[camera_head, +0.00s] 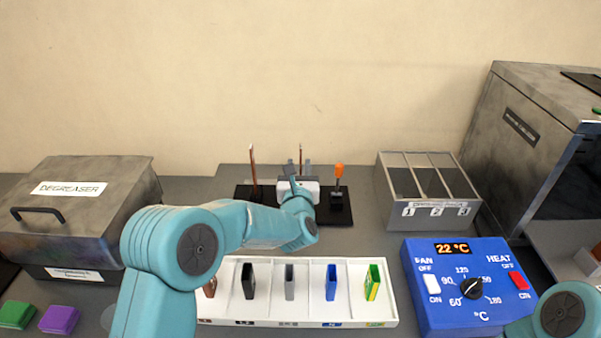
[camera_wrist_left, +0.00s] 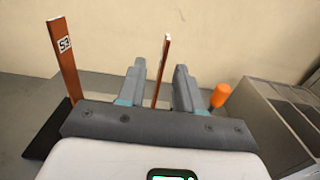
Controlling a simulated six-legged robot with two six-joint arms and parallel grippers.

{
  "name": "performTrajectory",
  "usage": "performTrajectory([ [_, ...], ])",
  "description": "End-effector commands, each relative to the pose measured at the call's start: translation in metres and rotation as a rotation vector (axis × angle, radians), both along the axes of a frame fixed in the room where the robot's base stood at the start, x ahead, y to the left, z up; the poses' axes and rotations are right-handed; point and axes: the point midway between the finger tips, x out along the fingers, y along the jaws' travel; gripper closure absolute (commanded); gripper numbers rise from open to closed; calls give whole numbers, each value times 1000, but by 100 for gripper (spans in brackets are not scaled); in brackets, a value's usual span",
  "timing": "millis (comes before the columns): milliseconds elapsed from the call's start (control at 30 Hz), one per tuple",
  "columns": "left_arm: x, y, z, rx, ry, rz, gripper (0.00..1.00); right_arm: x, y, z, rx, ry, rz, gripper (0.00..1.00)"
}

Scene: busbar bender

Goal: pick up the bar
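Two thin upright copper bars stand at the back of the table over a black base (camera_head: 243,193). The left bar (camera_head: 252,168) carries an "S3" label in the left wrist view (camera_wrist_left: 66,62). The other bar (camera_head: 300,153) is partly hidden behind my left gripper (camera_head: 299,170). In the left wrist view this bar (camera_wrist_left: 161,70) stands between the two grey fingers (camera_wrist_left: 162,88), with a gap visible on both sides. The gripper is open. Its lower end is hidden by the gripper body. My right gripper is out of view; only part of that arm shows at lower right.
An orange-handled tool (camera_head: 339,172) stands just right of the gripper. A three-slot grey bin (camera_head: 428,213) and a blue heater control box (camera_head: 470,320) are to the right. A white tray (camera_head: 270,310) of coloured pieces lies in front. A degreaser box (camera_head: 85,200) is left.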

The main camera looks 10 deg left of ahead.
Motion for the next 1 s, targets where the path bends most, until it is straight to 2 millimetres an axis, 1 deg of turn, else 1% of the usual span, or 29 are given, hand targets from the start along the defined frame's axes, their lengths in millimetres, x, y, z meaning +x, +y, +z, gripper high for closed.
performTrajectory([
  [200, 30, 3, 5, 0, 0, 1, 65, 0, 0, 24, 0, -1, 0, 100],
  [333, 46, 6, 3, -1, 0, 0, 65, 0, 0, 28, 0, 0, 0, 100],
  [433, 52, 7, 2, -1, 0, -1, 65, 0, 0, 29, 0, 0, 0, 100],
  [667, 52, 7, 1, -1, 0, -1, 65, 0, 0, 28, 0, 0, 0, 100],
  [700, 52, 7, 1, -1, 0, -1, 78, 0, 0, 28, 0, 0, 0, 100],
  [767, 52, 7, 1, -1, 0, -1, 97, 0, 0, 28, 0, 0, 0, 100],
  [800, 52, 7, 1, -1, 0, -1, 100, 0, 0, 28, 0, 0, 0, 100],
  [1000, 52, 7, 2, 0, -3, -1, 100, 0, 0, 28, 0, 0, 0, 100],
])
